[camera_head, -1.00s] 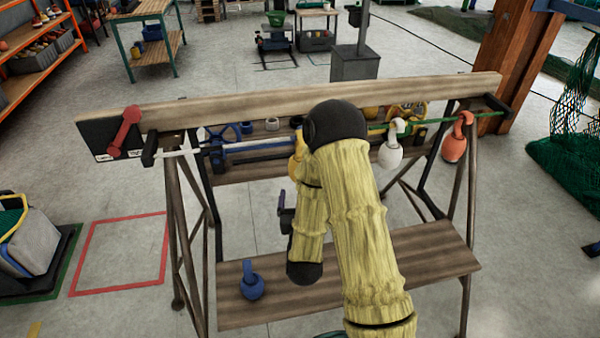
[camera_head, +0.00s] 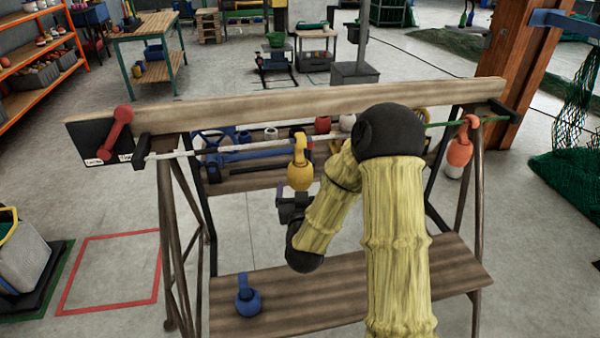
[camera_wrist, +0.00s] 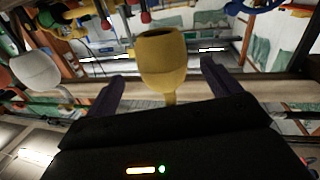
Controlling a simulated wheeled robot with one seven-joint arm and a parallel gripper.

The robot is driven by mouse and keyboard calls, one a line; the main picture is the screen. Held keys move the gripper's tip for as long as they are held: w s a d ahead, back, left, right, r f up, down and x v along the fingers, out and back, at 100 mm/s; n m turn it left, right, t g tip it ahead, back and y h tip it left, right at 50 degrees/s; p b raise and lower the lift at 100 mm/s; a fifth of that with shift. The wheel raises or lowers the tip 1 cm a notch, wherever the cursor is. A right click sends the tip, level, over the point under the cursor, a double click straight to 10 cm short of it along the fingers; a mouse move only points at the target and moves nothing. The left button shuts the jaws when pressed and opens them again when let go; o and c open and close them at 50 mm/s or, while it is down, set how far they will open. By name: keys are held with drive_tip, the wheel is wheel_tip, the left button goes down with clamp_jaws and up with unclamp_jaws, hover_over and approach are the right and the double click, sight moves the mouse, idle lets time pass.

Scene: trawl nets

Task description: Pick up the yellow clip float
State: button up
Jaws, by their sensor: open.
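The yellow clip float (camera_head: 300,174) hangs from the pale line under the top beam, near the middle of the rack. In the wrist view the yellow float (camera_wrist: 165,62) shows between my two fingers, its round body beyond the fingertips and its narrow neck towards the palm. My gripper (camera_wrist: 163,82) is open with nothing clamped in it. In the head view my gripper (camera_head: 291,203) is partly visible just below the float, at the end of my arm. I cannot tell whether a finger touches the float.
An orange float (camera_head: 460,152) hangs at the right end of the line. A white float (camera_wrist: 38,70) shows at the left in the wrist view. The top beam (camera_head: 250,108) runs above the line.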

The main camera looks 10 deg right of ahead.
sight(300, 173)
drive_tip(key=shift+w, duration=0.5)
drive_tip(key=w, duration=0.2)
drive_tip(key=w+d+p, duration=0.1)
drive_tip(key=w, duration=0.1)
drive_tip(key=shift+w, duration=0.45)
drive_tip(key=shift+a, duration=0.1)
drive_tip(key=c, duration=1.1)
drive_tip(key=shift+r, duration=0.1)
